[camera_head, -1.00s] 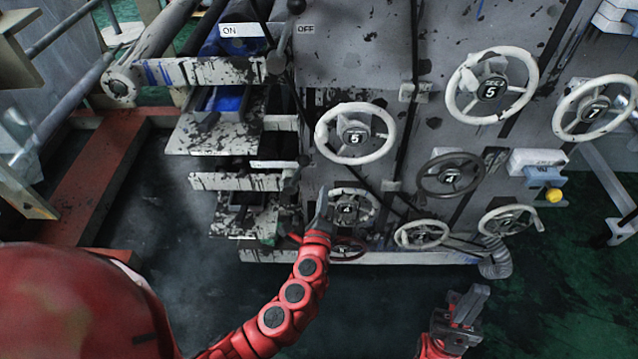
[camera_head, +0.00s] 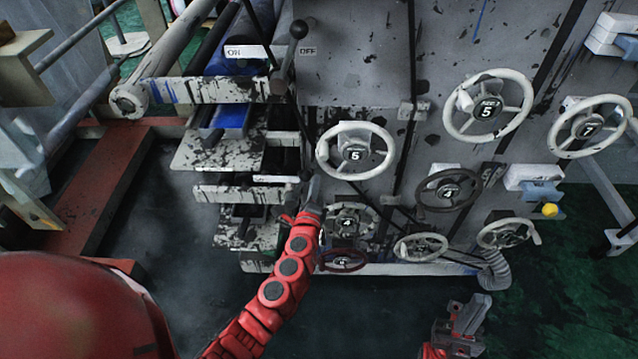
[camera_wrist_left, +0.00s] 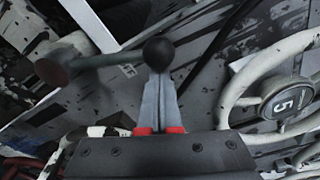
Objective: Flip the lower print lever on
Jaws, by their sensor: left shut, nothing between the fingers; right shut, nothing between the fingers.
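The lower print lever shows in the left wrist view as a black ball knob (camera_wrist_left: 158,53) on a grey shaft running left to a round brownish hub. My left gripper (camera_wrist_left: 160,80) is shut and empty, its fingertips right at the knob in that view; whether they touch it I cannot tell. In the head view the left gripper (camera_head: 315,188) is beside the lower white label plate (camera_head: 275,178), and the lower lever is small and hard to make out there. My right gripper (camera_head: 468,312) is shut and empty, low and away from the machine.
The upper lever (camera_head: 298,30) stands between the ON plate (camera_head: 247,52) and OFF plate (camera_head: 308,51). Handwheels, including a white one (camera_head: 355,153), lie just right of my left gripper. Ink-stained ledges (camera_head: 225,150) jut out on the left. Open floor (camera_head: 170,250) lies in front.

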